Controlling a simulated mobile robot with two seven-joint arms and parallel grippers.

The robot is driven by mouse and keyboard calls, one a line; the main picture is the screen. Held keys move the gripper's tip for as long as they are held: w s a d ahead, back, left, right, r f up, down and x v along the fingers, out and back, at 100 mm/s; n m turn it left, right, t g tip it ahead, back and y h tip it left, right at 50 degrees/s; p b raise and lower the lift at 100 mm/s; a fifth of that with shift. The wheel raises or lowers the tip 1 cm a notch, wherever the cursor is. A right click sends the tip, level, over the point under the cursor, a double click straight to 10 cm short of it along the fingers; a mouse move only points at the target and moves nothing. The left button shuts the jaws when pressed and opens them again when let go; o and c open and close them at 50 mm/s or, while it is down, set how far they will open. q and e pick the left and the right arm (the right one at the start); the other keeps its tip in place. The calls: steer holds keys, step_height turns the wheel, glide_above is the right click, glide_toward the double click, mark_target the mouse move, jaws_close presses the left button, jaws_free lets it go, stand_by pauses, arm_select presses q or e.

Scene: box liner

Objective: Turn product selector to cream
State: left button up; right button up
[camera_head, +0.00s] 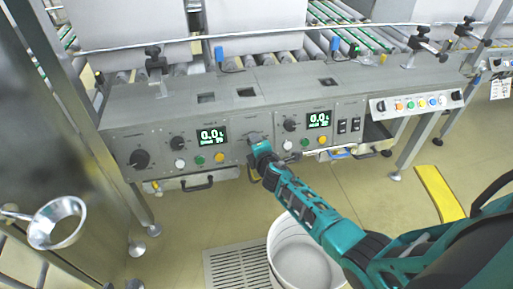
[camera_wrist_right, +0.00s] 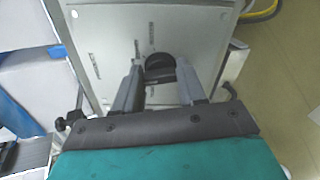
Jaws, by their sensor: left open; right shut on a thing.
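A black rotary knob (camera_wrist_right: 160,68) sits on a grey panel in the right wrist view, with small labels around it too blurred to read. My right gripper (camera_wrist_right: 157,88) has one finger on each side of this knob and is shut on it. In the head view, my right gripper (camera_head: 255,147) is at the front of the grey control panel (camera_head: 235,175), between the two displays, and hides the knob there. Its teal arm comes in from the lower right. My left gripper is not in view.
The panel also bears a left knob (camera_head: 140,158), lit displays (camera_head: 211,135) and coloured buttons. Conveyor rollers (camera_head: 345,45) lie behind it. A white bucket (camera_head: 300,232) stands on the floor below my arm. A metal funnel (camera_head: 58,222) is at the left.

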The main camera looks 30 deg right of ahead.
steer(key=shift+d+m+b, duration=0.1)
steer(key=shift+m+b, duration=0.3)
steer(key=shift+m, duration=0.7)
steer(key=o, duration=1.1)
steer(key=shift+c, duration=0.2)
steer(key=shift+s, duration=0.1)
